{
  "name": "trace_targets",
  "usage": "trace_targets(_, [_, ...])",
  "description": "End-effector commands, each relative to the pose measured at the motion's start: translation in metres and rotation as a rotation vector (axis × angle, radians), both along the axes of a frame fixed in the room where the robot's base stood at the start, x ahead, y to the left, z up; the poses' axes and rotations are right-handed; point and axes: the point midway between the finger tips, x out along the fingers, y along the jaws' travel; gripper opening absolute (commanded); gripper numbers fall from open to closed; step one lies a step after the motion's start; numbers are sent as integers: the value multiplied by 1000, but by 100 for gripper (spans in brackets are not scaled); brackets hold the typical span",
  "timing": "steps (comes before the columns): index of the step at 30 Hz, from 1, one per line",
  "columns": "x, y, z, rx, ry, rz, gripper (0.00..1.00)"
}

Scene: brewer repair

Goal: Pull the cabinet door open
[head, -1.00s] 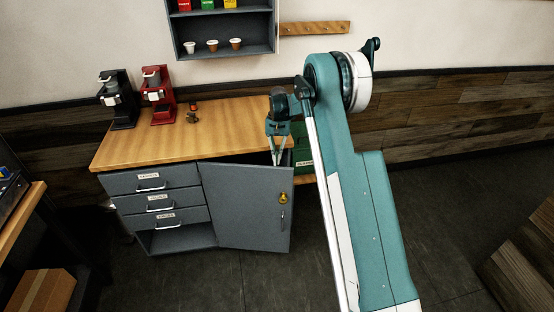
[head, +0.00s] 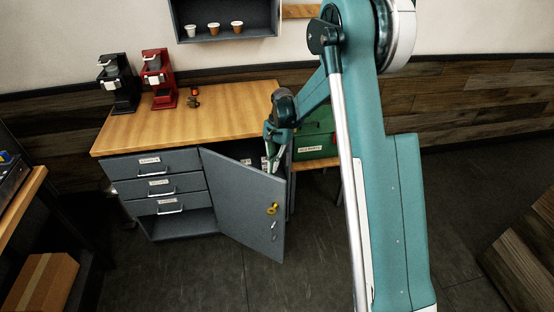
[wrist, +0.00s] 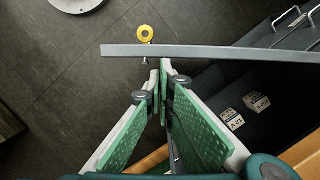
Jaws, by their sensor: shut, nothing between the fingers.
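The grey cabinet door (head: 243,203) stands partly open, swung out toward the front, with its hinge side at the left by the drawers. A yellow knob or lock (head: 272,209) and a small handle (head: 274,228) are on its outer face. In the wrist view the door's top edge (wrist: 220,53) crosses the picture, with the yellow knob (wrist: 145,33) on its far side. My gripper (wrist: 159,68) is shut and empty, its tips close to the door's inner side near the free end. I cannot tell whether they touch it. In the head view my gripper (head: 272,160) is behind the door.
Small white boxes (wrist: 256,102) lie inside the cabinet. Drawers (head: 158,186) are left of the door. A black brewer (head: 117,85) and a red brewer (head: 159,78) stand on the wooden top (head: 195,118). A green box (head: 313,140) is at right. Floor in front is clear.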

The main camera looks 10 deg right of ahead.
Motion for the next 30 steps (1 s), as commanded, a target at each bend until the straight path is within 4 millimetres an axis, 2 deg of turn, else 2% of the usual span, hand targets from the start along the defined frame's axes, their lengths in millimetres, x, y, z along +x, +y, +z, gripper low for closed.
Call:
trace_targets(1, [-10, 6, 0, 1, 0, -23, 0])
trace_targets(8, [-51, 36, 0, 0, 0, -153, 0])
trace_targets(15, [-93, 77, -1, 0, 0, -300, 0])
trace_targets(21, [-123, 116, -1, 1, 1, -428, 0])
trace_targets(30, [-156, 177, 0, 1, 1, -607, 0])
